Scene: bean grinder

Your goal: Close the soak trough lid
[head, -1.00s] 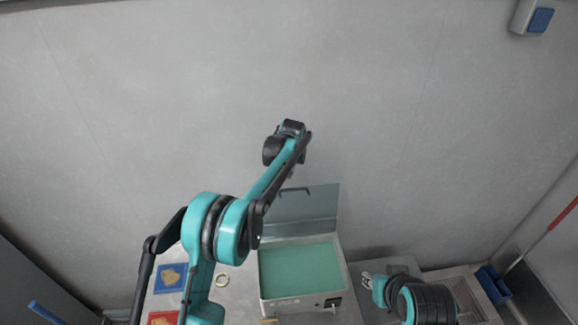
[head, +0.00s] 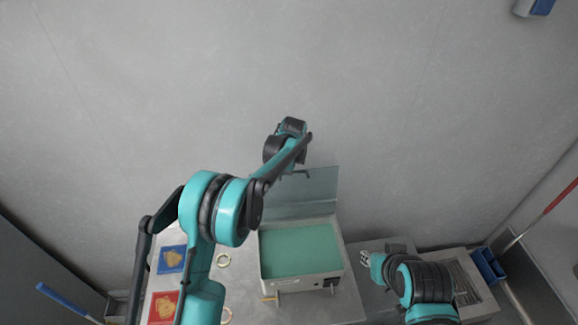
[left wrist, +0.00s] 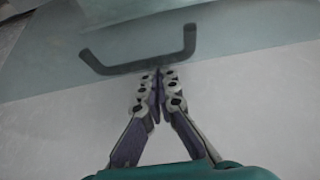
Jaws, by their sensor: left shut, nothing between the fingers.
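The soak trough (head: 302,286) is a pale box holding green liquid (head: 300,250), on the table at lower centre in the head view. Its grey translucent lid (head: 318,190) stands raised at the back edge. In the left wrist view the lid (left wrist: 230,35) fills the upper part, with a dark bar handle (left wrist: 140,64). My left gripper (left wrist: 160,72) is shut and empty, its fingertips close to the handle's bar; I cannot tell whether they touch. In the head view its fingers are hidden behind the arm. My right gripper (head: 365,258) is to the right of the trough, small and unclear.
Blue (head: 172,259) and red (head: 163,308) squares with tan shapes lie left of the trough, near pale rings (head: 223,260). A metal basin (head: 465,280) and blue bin (head: 489,265) stand at right. A grey wall is behind.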

